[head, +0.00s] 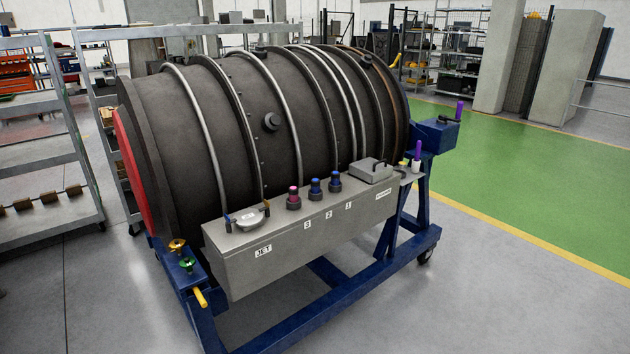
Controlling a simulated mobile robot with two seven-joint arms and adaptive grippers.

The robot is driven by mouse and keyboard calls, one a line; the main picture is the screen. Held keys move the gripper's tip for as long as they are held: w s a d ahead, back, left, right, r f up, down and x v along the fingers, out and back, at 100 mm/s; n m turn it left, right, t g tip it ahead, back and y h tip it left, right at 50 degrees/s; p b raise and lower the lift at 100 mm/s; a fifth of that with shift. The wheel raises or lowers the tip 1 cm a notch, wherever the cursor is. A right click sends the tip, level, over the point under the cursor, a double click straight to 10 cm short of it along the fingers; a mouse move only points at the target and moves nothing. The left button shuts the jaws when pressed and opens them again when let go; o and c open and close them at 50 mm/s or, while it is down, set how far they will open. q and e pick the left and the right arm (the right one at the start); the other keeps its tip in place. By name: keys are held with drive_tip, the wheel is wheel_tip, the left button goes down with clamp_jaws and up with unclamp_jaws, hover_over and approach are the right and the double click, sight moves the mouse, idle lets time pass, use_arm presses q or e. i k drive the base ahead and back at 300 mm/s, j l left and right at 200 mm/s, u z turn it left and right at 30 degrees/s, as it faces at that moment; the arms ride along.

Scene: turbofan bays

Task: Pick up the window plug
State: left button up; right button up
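A dark turbofan casing (185,150) lies on its side on a blue wheeled stand. A round dark plug (271,121) sticks out of its near side, and a similar one (261,51) shows on top. I cannot tell which of these is the window plug. Neither of my grippers is in view.
The box top also holds a grey handled piece (250,219) by the JET label and a lidded grey case (371,171). The blue stand (350,280) has a yellow handle (200,297) at front left. Shelving (40,150) stands left. Floor in front and right is clear.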

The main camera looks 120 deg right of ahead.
sight(293, 191)
drive_tip(key=z, duration=4.05)
